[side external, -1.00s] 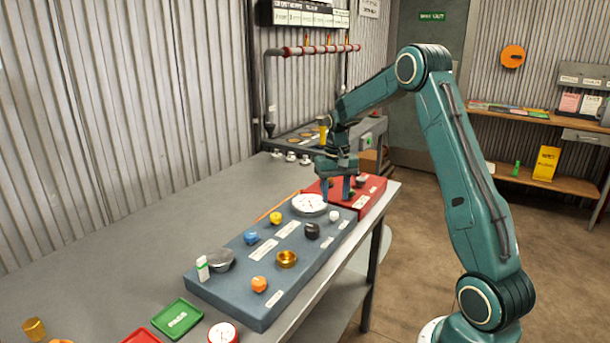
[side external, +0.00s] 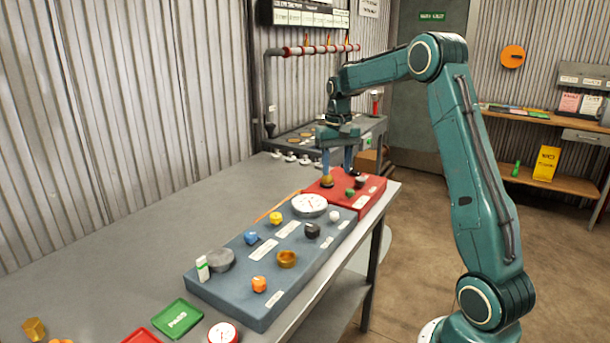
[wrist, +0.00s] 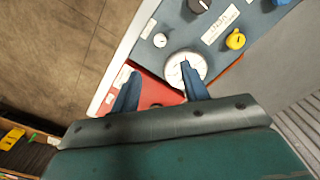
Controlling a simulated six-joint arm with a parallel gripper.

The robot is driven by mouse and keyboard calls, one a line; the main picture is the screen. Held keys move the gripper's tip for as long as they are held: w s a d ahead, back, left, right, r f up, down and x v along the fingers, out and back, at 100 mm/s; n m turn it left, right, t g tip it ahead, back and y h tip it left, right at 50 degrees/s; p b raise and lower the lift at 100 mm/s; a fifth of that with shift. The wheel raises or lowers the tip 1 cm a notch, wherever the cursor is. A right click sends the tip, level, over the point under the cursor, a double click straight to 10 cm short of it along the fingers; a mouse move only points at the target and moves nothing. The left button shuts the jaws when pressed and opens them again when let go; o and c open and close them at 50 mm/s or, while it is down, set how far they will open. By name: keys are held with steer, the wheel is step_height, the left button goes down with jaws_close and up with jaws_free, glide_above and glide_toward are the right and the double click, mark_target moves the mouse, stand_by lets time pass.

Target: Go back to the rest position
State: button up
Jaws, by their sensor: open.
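My gripper (side external: 338,168) is open and empty, above the red block (side external: 372,197) at the far end of the bench. In the wrist view its two blue fingers (wrist: 158,88) stand apart with nothing between them. On the red block are a brass-coloured piece (side external: 327,181) by the left finger, a green knob (side external: 350,191) and a dark knob (side external: 360,182). A white dial gauge (side external: 309,205) sits at the far end of the blue-grey board (side external: 262,308); it also shows in the wrist view (wrist: 184,67).
The board carries several knobs, including a blue one (side external: 251,238) and an orange one (side external: 259,284). A green tray (side external: 178,319) lies near the front. The bench's left side is mostly clear.

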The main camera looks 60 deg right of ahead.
steer(key=shift+a, duration=0.1)
steer(key=s+a+r+n+t, duration=0.15)
steer(key=s+a+r, duration=0.25)
steer(key=a, duration=0.4)
steer(key=s+a+r+n+t, duration=0.15)
steer(key=s+a+r, duration=0.3)
steer(key=a, duration=0.45)
steer(key=s+a+f+n+t, duration=0.2)
steer(key=s+a+n, duration=0.3)
steer(key=s+a, duration=0.5)
steer(key=s, duration=0.4)
steer(key=shift+a+f+t, duration=0.25)
steer(key=shift+a+t, duration=0.05)
steer(key=shift+a, duration=0.1)
stand_by(0.3)
